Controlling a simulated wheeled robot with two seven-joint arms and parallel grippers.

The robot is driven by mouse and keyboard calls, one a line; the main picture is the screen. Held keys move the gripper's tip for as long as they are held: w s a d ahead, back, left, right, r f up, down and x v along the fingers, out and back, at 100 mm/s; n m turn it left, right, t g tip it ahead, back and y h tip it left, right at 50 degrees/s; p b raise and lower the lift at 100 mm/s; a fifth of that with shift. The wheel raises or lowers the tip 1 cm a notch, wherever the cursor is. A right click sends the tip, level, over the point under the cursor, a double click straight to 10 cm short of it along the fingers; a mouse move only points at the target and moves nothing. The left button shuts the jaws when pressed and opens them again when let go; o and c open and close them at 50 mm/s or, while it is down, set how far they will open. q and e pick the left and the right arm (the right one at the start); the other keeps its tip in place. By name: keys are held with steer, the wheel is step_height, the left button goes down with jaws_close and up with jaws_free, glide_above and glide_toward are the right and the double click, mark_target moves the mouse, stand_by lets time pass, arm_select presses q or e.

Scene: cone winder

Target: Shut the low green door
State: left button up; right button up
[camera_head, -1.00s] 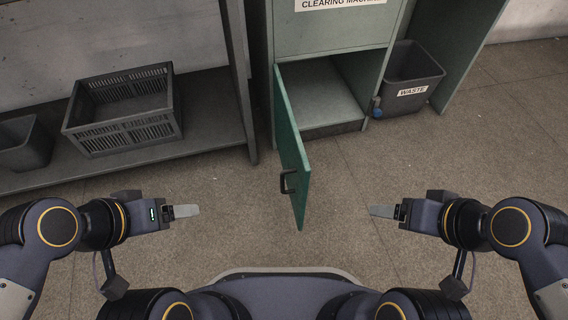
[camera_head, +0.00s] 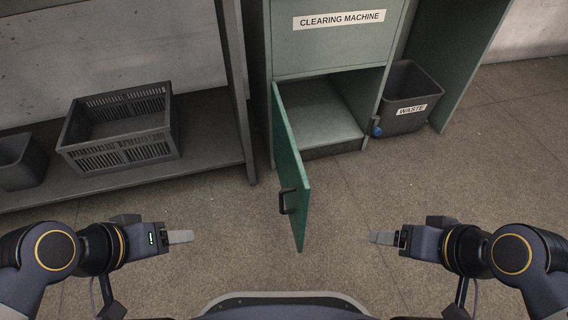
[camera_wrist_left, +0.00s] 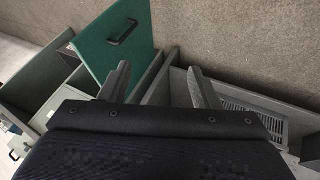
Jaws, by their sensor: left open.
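The low green door (camera_head: 291,165) stands open on the left side of the cabinet (camera_head: 330,45) labelled "CLEARING MACHINE". It swings out toward me, and its dark handle (camera_head: 287,201) is on its left-facing side. The compartment (camera_head: 322,112) behind it looks empty. My left gripper (camera_head: 192,237) is to the left of the door, apart from it. In the left wrist view the door (camera_wrist_left: 115,40) and its handle (camera_wrist_left: 122,33) show beyond the open fingers (camera_wrist_left: 160,82). My right gripper (camera_head: 371,237) is to the right of the door, apart from it; its finger opening is not clear.
A dark slatted crate (camera_head: 120,127) and a grey bin (camera_head: 20,163) sit on a low shelf at the left. A waste bin (camera_head: 408,97) stands right of the cabinet, with a small blue object (camera_head: 376,130) beside the opening. The floor around the door is clear.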

arm_select(q)
steer(key=w+d+r+n+p, duration=0.1)
steer(key=w, duration=0.1)
steer(key=w+d+r+n+g+h+p, duration=0.1)
steer(key=w+r+n+p, duration=0.1)
steer(key=w+d+r+n+h+p, duration=0.1)
steer(key=p, duration=0.1)
steer(key=shift+w+d+r+n+g, duration=0.15)
steer(key=shift+w+r+n+g, duration=0.15)
steer(key=shift+w, duration=0.1)
steer(key=c, duration=0.7)
steer(key=w+d+n+p, duration=0.1)
steer(key=w+n+h+p, duration=0.1)
steer(key=w+n, duration=0.1)
steer(key=w+d+n+g+p, duration=0.1)
steer(key=w, duration=0.1)
steer(key=shift+d+r+h, duration=0.3)
jaws_close()
steer(key=n+g+h, duration=0.1)
steer(key=n, duration=0.9)
glide_toward(299, 178)
steer(key=shift+b+x, duration=0.45)
steer(key=shift+x, duration=2.45)
